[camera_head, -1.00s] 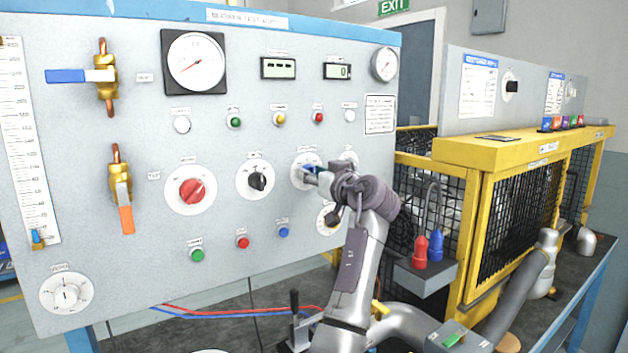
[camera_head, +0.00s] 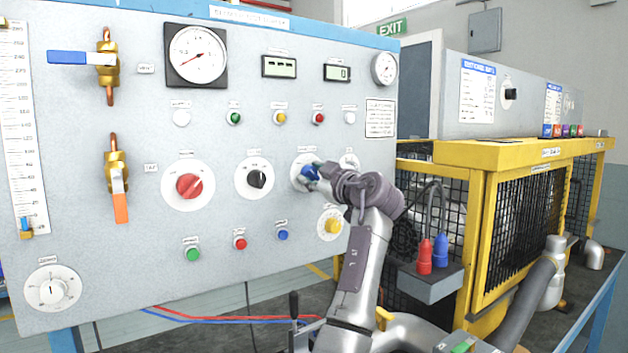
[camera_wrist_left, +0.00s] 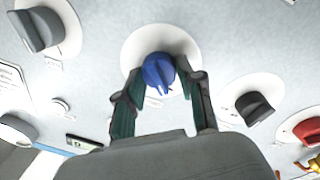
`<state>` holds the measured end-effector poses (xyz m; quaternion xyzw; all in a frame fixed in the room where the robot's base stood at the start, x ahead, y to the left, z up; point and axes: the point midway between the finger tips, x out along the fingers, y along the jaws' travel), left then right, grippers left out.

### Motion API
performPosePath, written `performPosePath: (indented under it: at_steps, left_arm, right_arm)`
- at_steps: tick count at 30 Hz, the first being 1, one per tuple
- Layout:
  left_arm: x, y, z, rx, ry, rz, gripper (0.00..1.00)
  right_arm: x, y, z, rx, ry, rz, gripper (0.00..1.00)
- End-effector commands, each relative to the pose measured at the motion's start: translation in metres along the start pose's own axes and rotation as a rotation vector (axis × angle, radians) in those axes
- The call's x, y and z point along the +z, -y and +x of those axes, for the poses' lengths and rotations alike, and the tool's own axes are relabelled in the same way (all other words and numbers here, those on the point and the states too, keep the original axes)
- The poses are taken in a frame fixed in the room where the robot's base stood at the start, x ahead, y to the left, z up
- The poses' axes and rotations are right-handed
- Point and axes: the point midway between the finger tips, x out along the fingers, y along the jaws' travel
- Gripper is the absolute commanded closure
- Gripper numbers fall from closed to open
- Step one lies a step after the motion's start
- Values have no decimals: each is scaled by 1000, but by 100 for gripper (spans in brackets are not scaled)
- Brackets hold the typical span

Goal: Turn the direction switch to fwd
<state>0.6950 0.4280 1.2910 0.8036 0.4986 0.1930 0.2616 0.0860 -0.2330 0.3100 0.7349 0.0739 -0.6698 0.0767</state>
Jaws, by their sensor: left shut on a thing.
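A blue knob (camera_head: 309,173) on a round white plate sits on the grey panel, right of the black knob. Its label is too small to read, so I cannot tell for sure that it is the direction switch. My left gripper (camera_head: 318,175) is at this knob and partly covers it. In the left wrist view, the blue knob (camera_wrist_left: 158,72) sits between the two dark green fingers of the left gripper (camera_wrist_left: 161,82), which is shut on it. Which marking the knob points at cannot be read. My right gripper is not in view.
A black knob (camera_head: 257,179) and a red knob (camera_head: 188,186) sit to the left. A yellow knob (camera_head: 333,226) is just below the left gripper. Another plate (camera_head: 349,160) is close on its right, partly hidden. A yellow mesh cage (camera_head: 530,215) stands at the right.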

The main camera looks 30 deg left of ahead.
Motion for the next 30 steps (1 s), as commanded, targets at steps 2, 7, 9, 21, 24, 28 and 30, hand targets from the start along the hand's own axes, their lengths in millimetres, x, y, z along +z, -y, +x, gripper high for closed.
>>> performPosePath:
  at_steps: [2,7,9,21,24,28,30]
  left_arm:
    - [0,0,0,-1,-1,-14,97]
    - [0,0,0,-1,-2,-28,97]
    - [0,0,0,-1,-2,-29,97]
    - [0,0,0,-1,-1,-28,37]
    - [0,0,0,-1,-2,-28,37]
    - [0,0,0,-1,-2,-27,37]
    - [0,0,-1,0,-2,-27,37]
  right_arm:
    - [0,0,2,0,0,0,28]
    - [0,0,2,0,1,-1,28]
    - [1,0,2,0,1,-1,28]
    - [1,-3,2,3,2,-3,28]
    - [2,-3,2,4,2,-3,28]
    - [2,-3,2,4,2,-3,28]
    - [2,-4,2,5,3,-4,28]
